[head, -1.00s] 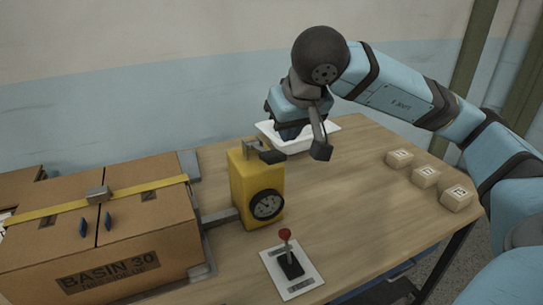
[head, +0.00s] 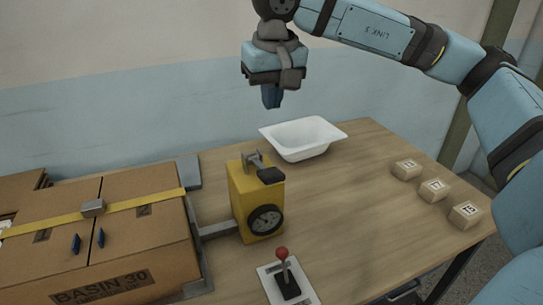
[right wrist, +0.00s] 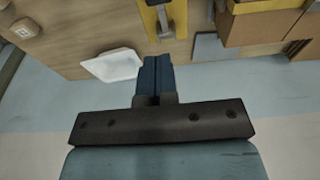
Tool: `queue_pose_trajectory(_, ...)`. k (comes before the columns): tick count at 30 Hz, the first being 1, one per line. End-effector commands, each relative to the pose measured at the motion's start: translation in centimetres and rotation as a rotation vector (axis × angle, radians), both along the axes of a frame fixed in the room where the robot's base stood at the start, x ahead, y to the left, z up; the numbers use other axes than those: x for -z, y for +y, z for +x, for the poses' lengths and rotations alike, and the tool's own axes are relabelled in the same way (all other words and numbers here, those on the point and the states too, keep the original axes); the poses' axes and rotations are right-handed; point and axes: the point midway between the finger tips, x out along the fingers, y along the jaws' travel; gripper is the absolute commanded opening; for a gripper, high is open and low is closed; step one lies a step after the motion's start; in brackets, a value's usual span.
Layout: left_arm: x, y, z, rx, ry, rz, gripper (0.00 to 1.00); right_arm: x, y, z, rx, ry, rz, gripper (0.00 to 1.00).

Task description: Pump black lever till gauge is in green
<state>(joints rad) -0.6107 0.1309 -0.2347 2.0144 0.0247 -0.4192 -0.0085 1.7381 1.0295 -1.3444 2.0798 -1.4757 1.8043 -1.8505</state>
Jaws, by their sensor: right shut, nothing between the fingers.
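The yellow pump box (head: 243,198) stands on the table, with a round dark gauge (head: 265,220) on its front. The gauge's needle and colours are too small to read. The black lever (head: 270,175) sticks out from a grey bracket on top of the box; it also shows in the right wrist view (right wrist: 164,18). My right gripper (head: 271,104) is up in the air above and behind the pump, apart from the lever. Its blue fingers are together and empty, also in the right wrist view (right wrist: 151,60). My left gripper is not in view.
A white basin (head: 303,138) lies behind the pump. A red-knobbed joystick (head: 284,268) on a white plate is in front. Cardboard boxes (head: 115,240) with a yellow strap fill the left. Several small numbered blocks (head: 435,190) sit at the right edge.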

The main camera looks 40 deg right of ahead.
Motion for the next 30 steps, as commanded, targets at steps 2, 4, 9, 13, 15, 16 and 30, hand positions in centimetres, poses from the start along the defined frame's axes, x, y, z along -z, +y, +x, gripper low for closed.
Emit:
queue_pose_trajectory(2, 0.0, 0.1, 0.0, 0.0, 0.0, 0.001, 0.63, 0.0, 0.0, 0.0, 0.0, 0.0, 0.0, 0.0)
queue_pose_trajectory(4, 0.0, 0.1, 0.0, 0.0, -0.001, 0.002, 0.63, 0.1, 0.0, 0.0, 0.0, 0.0, 0.0, 0.0)
queue_pose_trajectory(9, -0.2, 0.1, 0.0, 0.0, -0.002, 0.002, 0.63, 1.4, -0.1, 0.2, 0.0, 0.002, 0.0, 0.0)
queue_pose_trajectory(13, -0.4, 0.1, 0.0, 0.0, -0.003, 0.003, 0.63, 3.7, -0.2, 0.6, -0.001, 0.003, -0.001, 0.0)
queue_pose_trajectory(15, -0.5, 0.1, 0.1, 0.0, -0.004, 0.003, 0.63, 5.3, -0.2, 0.8, -0.001, 0.003, 0.0, 0.0)
queue_pose_trajectory(16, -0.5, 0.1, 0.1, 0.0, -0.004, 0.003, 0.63, 5.9, -0.3, 0.9, -0.001, 0.003, -0.001, 0.0)
queue_pose_trajectory(30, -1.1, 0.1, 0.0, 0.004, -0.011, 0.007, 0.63, 13.2, -0.2, 0.7, -0.001, 0.0, 0.0, 0.0)
